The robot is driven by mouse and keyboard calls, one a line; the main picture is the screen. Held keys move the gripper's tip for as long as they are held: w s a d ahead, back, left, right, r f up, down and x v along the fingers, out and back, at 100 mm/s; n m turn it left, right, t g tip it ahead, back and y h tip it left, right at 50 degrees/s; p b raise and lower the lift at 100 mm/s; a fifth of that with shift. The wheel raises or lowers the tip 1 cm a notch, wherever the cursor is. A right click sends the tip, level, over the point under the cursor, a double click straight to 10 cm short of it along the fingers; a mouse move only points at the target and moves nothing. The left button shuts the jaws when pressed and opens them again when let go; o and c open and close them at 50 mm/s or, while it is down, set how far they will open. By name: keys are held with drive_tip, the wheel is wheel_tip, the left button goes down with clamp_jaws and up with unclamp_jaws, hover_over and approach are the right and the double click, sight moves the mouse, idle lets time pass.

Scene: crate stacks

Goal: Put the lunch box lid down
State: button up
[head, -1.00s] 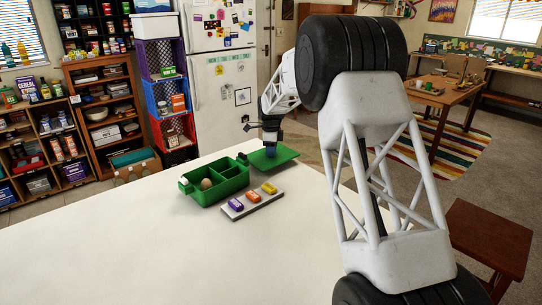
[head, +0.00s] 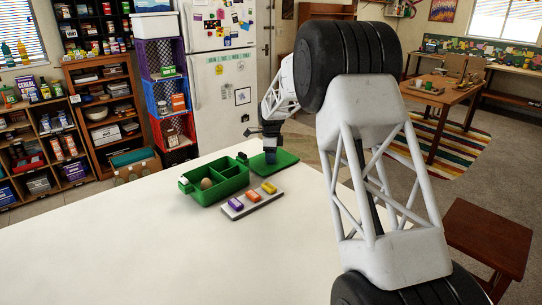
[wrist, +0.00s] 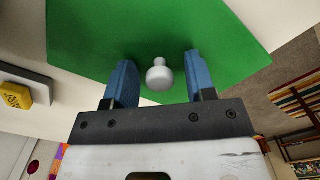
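The green lunch box lid (head: 285,160) lies flat, apparently on the white table, just right of the lunch box. In the wrist view the lid (wrist: 105,28) fills the upper part, with its pale round knob (wrist: 159,74) between my fingers. My gripper (head: 271,156) is over the lid; in the wrist view its blue fingers (wrist: 159,82) are apart, with a gap on each side of the knob. The green lunch box (head: 220,192) stands open, with a brown egg-like item (head: 207,183) in one compartment. The lid's underside is hidden.
A grey tray (head: 262,204) with purple, orange and yellow blocks lies in front of the lid. The lid is close to the table's far edge, with floor beyond. The white table (head: 150,255) is clear in front.

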drive_tip(key=shift+r, duration=0.15)
wheel_tip(320, 180, up, 12)
idle(0.8)
drive_tip(key=shift+s+r, duration=0.1)
idle(0.7)
drive_tip(key=s+d+r+n, duration=0.35)
drive_tip(key=s+d, duration=0.25)
drive_tip(key=s, duration=0.4)
drive_tip(key=s+d+r+n+t, duration=0.1)
drive_tip(key=s+d+r+n, duration=0.1)
drive_tip(key=s+d+r, duration=0.6)
drive_tip(key=s+d+r+n, duration=0.1)
drive_tip(key=s+d+n, duration=0.25)
drive_tip(key=s, duration=0.85)
drive_tip(key=s+d+f+n, duration=0.3)
drive_tip(key=s, duration=0.9)
drive_tip(key=s+d+f+n+t, duration=0.1)
drive_tip(key=s+d+f+n, duration=0.2)
drive_tip(key=s, duration=0.9)
drive_tip(key=s+d+f+n, duration=0.2)
drive_tip(key=s+d+f, duration=0.1)
drive_tip(key=s, duration=0.9)
drive_tip(key=shift+d+n+t, duration=0.3)
drive_tip(key=shift+d+n, duration=0.1)
drive_tip(key=shift+d, duration=0.3)
